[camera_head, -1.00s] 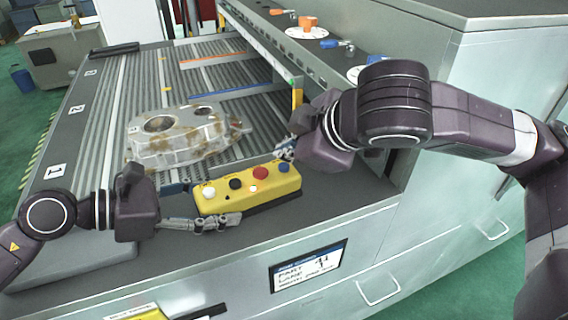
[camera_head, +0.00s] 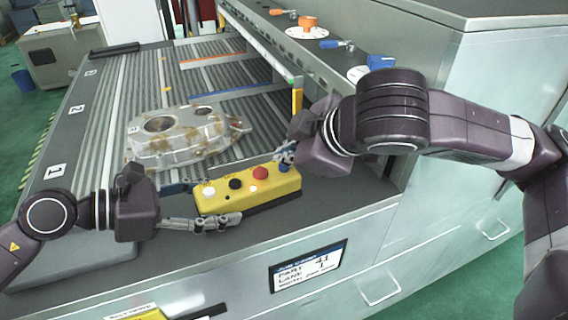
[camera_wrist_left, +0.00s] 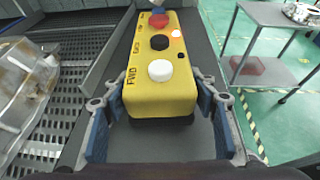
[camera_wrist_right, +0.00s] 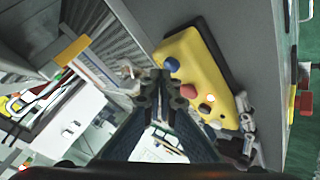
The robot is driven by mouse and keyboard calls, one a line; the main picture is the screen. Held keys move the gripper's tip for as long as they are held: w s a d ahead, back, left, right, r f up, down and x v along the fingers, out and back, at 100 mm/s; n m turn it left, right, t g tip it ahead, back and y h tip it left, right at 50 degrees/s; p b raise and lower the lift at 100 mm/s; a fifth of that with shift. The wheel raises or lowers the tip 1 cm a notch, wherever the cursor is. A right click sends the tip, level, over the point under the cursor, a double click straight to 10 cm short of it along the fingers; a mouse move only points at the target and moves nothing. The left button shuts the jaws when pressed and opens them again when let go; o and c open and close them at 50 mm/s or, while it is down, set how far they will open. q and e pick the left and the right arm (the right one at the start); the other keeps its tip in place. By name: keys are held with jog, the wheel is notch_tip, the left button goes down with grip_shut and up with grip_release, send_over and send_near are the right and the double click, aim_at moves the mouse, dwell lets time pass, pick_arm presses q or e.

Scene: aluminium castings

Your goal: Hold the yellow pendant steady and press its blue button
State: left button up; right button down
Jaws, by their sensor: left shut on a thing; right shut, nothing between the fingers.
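The yellow pendant (camera_head: 226,203) lies on the table's front ledge, with white, black, red and blue buttons in a row. My left gripper (camera_head: 203,206) is shut on its white-button end, one finger along each side; the left wrist view shows the pendant (camera_wrist_left: 150,98) between the fingers (camera_wrist_left: 160,112). The blue button (camera_head: 284,169) is at the far end, and also shows in the right wrist view (camera_wrist_right: 172,65). My right gripper (camera_head: 286,153) is shut and empty, its tips right by the blue button (camera_wrist_right: 160,80). I cannot tell whether they touch it.
A stained metal casting (camera_head: 178,137) lies on the slatted table behind the pendant. An orange-and-yellow post (camera_head: 297,98) and a rail with knobs stand behind my right gripper. A labelled display (camera_head: 309,266) is on the front panel below.

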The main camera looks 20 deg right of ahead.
aim_at(285, 168)
jog(key=shift+f, duration=0.45)
dwell(0.6)
jog(key=shift+r, duration=0.9)
jog(key=shift+r, duration=2.5)
pick_arm(q)
jog(key=o, duration=1.7)
jog(key=shift+c, duration=0.2)
